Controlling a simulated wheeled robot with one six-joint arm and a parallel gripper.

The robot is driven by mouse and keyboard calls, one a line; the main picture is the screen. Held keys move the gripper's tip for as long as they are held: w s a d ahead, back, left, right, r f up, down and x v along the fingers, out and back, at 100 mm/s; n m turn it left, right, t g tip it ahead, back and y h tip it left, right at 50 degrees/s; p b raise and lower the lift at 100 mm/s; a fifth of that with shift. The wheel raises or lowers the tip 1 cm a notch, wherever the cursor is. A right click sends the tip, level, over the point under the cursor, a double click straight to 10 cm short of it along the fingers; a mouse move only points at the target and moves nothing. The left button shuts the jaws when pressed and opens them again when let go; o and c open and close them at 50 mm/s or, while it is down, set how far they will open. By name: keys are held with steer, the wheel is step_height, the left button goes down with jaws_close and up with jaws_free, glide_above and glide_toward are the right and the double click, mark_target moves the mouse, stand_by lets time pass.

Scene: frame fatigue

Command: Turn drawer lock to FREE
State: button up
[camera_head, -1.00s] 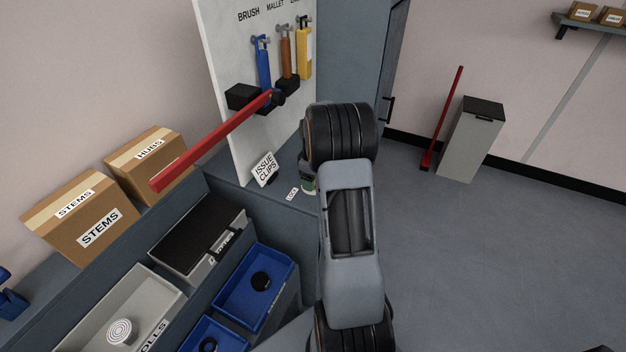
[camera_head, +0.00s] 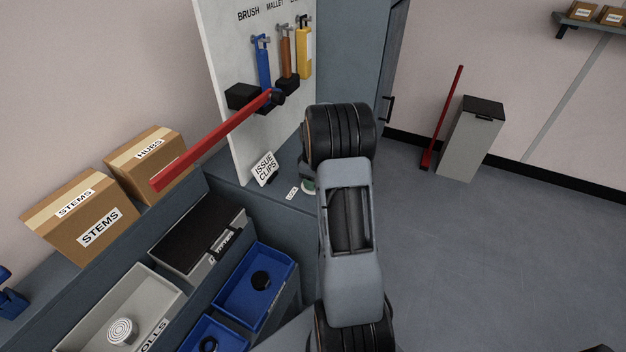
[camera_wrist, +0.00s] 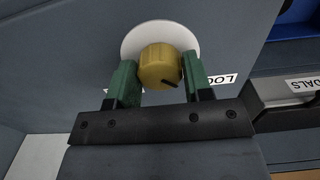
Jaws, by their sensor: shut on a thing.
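The drawer lock is a ribbed yellow knob (camera_wrist: 160,64) on a round white plate (camera_wrist: 142,32) set in the blue-grey cabinet face, seen in the wrist view. A dark pointer line on the knob points to the lower right of that view. My gripper (camera_wrist: 159,74) has a green finger on each side of the knob and is shut on it.
An "ISSUE CLIPS" sign (camera_head: 264,168) stands on the counter near my arm. A red bar (camera_head: 213,143) juts out above it from the tool board (camera_head: 225,110).

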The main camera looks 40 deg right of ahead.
steer(key=shift+m, duration=0.3)
steer(key=m+b, duration=0.1)
steer(key=m, duration=0.7)
steer(key=shift+b, duration=0.35)
steer(key=m, duration=0.5)
steer(key=shift+m+b, duration=0.4)
steer(key=shift+m, duration=1.9)
steer(key=o, duration=0.9)
